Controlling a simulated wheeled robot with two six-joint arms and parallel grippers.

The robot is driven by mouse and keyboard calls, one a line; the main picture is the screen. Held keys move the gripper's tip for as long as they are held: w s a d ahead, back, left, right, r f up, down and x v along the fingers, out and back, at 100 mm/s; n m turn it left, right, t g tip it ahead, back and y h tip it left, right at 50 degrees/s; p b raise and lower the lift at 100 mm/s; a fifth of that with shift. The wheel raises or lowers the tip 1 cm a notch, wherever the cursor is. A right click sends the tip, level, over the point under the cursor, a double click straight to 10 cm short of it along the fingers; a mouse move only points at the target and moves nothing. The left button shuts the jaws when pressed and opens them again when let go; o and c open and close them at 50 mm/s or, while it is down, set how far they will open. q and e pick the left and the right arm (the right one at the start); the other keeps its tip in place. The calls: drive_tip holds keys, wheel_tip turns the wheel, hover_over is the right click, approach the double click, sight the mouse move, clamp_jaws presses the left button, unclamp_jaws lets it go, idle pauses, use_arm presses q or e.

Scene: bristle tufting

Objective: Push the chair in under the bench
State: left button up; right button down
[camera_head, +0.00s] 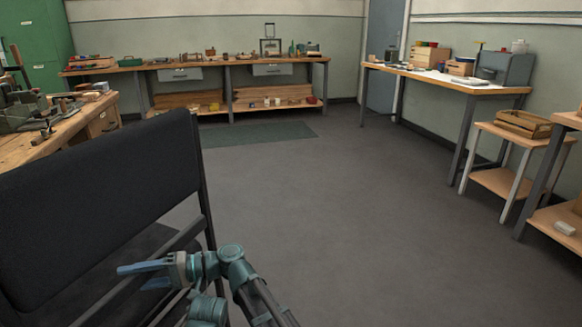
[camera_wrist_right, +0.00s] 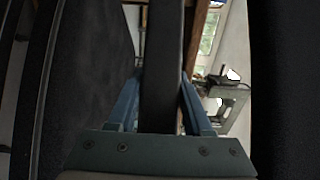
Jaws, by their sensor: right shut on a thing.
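The chair (camera_head: 95,205) is dark, with a black padded backrest, and fills the lower left of the head view. Its seat is mostly hidden or cut off by the frame edge. My right gripper (camera_head: 132,277) is at the chair's dark side frame, its blue fingers pointing left. In the right wrist view a dark upright bar of the chair (camera_wrist_right: 162,75) lies between the two fingers, which are shut on it. A wooden workbench (camera_head: 58,135) stands beyond the chair at the left, partly hidden by the backrest. My left gripper is not in view.
A long bench (camera_head: 140,66) with small items stands along the back wall, with a green mat (camera_head: 258,134) before it. Another bench (camera_head: 450,80) and a small stand (camera_head: 500,180) are at the right. The grey floor (camera_head: 340,210) between is clear.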

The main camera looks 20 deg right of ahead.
drive_tip(key=shift+w, duration=0.25)
drive_tip(key=shift+c, duration=1.2)
unclamp_jaws()
drive_tip(key=shift+r, duration=0.1)
drive_tip(key=shift+d, duration=0.15)
drive_tip(key=d, duration=1.2)
